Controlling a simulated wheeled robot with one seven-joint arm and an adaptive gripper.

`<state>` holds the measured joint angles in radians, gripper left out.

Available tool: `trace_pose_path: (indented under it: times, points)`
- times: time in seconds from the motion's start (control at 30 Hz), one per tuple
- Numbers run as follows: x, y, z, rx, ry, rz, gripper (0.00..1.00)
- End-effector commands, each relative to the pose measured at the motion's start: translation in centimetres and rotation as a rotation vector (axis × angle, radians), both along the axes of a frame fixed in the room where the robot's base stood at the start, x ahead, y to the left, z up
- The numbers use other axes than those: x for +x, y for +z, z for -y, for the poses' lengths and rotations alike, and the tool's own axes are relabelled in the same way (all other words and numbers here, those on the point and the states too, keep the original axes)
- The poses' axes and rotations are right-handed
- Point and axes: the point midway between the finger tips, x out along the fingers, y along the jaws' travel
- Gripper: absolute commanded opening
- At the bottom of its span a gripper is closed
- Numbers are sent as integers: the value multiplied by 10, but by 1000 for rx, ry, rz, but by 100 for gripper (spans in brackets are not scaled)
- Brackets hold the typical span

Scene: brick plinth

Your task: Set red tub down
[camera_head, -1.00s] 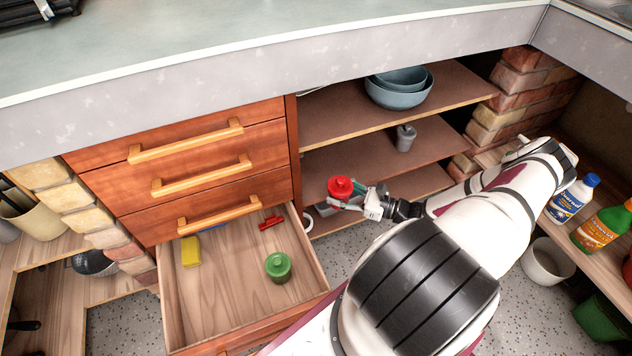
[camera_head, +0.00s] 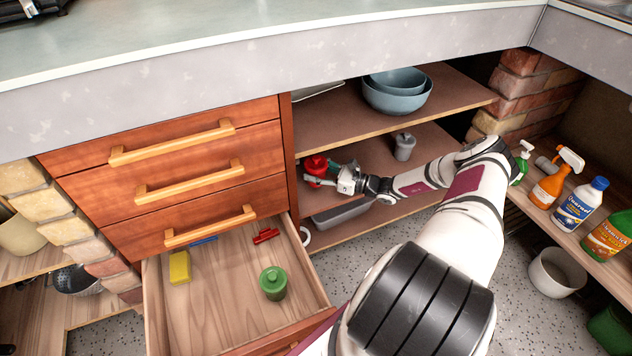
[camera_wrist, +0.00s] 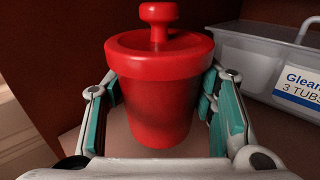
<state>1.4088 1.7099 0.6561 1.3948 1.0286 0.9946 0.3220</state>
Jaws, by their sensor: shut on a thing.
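The red tub (camera_head: 316,166), with a knobbed lid, is upright between the fingers of my gripper (camera_head: 327,179). It is at the left end of the middle shelf (camera_head: 365,160), close to the drawer unit's side. In the wrist view the red tub (camera_wrist: 158,95) fills the middle, with a teal-padded finger of my gripper (camera_wrist: 157,115) on each side. A brown surface shows under the tub; whether its base touches it I cannot tell.
A grey caddy (camera_wrist: 262,60) with a label reading "3 TUBS" stands behind right of the tub. A grey container (camera_head: 404,146) stands right on the middle shelf. The open drawer (camera_head: 215,300) holds a green tub (camera_head: 273,283). Blue bowls (camera_head: 397,95) sit on the upper shelf.

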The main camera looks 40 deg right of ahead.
Motion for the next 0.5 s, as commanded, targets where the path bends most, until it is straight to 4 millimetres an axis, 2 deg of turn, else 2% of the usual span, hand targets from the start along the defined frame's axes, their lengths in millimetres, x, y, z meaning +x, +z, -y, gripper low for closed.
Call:
trace_pose_path:
  times: [0.27,0.5]
  points:
    - [-1,-33,-1,0,0,0,20]
    - [-1,-34,0,-1,1,0,20]
